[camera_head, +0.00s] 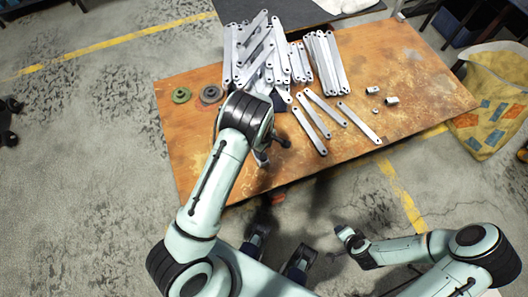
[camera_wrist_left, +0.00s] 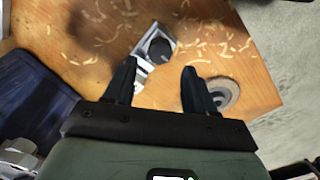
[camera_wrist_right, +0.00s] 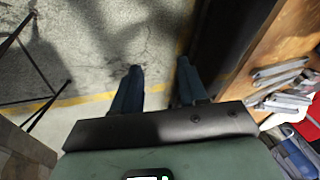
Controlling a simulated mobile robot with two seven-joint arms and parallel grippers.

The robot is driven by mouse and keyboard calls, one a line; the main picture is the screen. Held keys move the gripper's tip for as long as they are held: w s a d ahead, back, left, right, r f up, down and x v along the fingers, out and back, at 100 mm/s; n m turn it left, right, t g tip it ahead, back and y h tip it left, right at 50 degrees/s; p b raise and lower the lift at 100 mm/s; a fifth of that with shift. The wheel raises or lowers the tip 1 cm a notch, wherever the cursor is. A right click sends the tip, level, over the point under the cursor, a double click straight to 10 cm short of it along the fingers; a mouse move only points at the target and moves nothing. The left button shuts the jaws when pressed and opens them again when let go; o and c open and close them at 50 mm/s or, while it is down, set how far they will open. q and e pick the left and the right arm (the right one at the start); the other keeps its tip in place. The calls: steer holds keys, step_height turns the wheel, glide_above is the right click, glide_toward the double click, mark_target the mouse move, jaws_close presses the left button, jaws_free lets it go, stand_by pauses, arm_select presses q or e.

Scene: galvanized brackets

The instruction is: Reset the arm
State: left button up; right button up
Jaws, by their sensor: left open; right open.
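In the head view my left arm reaches over the rusty-orange table (camera_head: 430,85), and its gripper is mostly hidden beneath the wrist. My right arm is folded low at the right of the head view, off the table's front edge. The right gripper (camera_wrist_right: 160,66) is open and empty, above the concrete floor in the right wrist view.
Galvanized brackets (camera_head: 318,65) lie in groups on the table, with several loose ones (camera_head: 311,131) nearer the front. A green ring (camera_head: 181,95) and small metal cylinders (camera_head: 392,100) lie there too. A yellow patterned cloth (camera_head: 490,105) is at the right. Open floor lies left.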

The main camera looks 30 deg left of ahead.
arm_select(q)
steer(key=s+d+f+m+g+h+p, duration=0.1)
steer(key=s+f+m+p, duration=0.15)
steer(key=s, duration=0.55)
steer(key=s+d+f+m+p, duration=0.15)
steer(key=s+m, duration=0.25)
steer(key=s, duration=0.4)
steer(key=s+d+r+m+h+p, duration=0.2)
steer(key=s+d+r+m+p, duration=0.2)
steer(key=s, duration=0.5)
steer(key=d+r+m, duration=0.2)
steer(key=d, duration=0.1)
steer(key=shift+s+d+r+h, duration=0.2)
steer(key=shift+s+d+h, duration=0.1)
steer(key=shift+s+d, duration=0.1)
arm_select(e)
steer(key=s+a+r+g, duration=0.2)
steer(key=s+r, duration=0.1)
steer(key=s, duration=0.2)
steer(key=s+a+r+n+g+y, duration=0.1)
steer(key=s+a+r+g, duration=0.1)
steer(key=s, duration=0.4)
steer(key=shift+s+a+r+g+y, duration=0.15)
steer(key=shift+a+r+g+y, duration=0.2)
steer(key=shift+a+r, duration=0.3)
steer(key=shift+d, duration=0.1)
